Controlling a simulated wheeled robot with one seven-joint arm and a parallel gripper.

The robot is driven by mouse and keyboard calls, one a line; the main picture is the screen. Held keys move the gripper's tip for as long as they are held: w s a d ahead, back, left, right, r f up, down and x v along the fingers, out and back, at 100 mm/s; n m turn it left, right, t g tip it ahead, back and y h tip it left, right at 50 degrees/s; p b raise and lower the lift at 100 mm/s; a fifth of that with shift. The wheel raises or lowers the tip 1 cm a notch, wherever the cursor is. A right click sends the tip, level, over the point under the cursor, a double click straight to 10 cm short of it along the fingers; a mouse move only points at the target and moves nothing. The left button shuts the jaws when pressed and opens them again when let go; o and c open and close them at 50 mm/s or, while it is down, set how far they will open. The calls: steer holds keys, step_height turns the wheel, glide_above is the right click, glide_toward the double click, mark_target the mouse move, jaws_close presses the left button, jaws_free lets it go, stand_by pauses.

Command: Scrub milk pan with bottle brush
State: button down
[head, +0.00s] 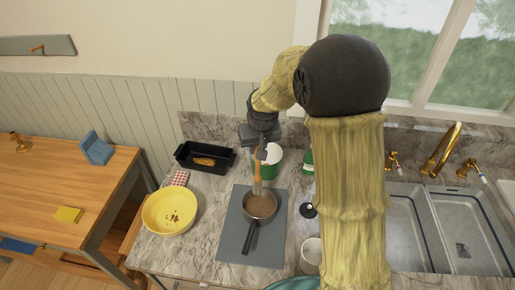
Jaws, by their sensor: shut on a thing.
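The milk pan (258,208) is a small metal pan with a dark handle and brownish contents or residue inside. It sits on a grey mat (238,225) on the marble counter, its handle pointing toward the front. My gripper (258,150) is above the pan, shut on the bottle brush (257,178). The brush has an orange handle and a pale head pointing down. The brush head reaches the pan's opening near its back rim; I cannot tell whether it touches the inside.
A green-and-white container (270,172) stands behind the pan. A white cup (311,252) is at right, near the double sink (433,222). A wooden table (62,170) is left.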

steer(key=shift+r, duration=0.15)
steer(key=w+a, duration=0.1)
steer(key=a, duration=0.2)
steer(key=w+a+p, duration=0.1)
steer(key=shift+w+a, duration=0.2)
steer(key=shift+w, duration=0.1)
stand_by(0.3)
stand_by(0.8)
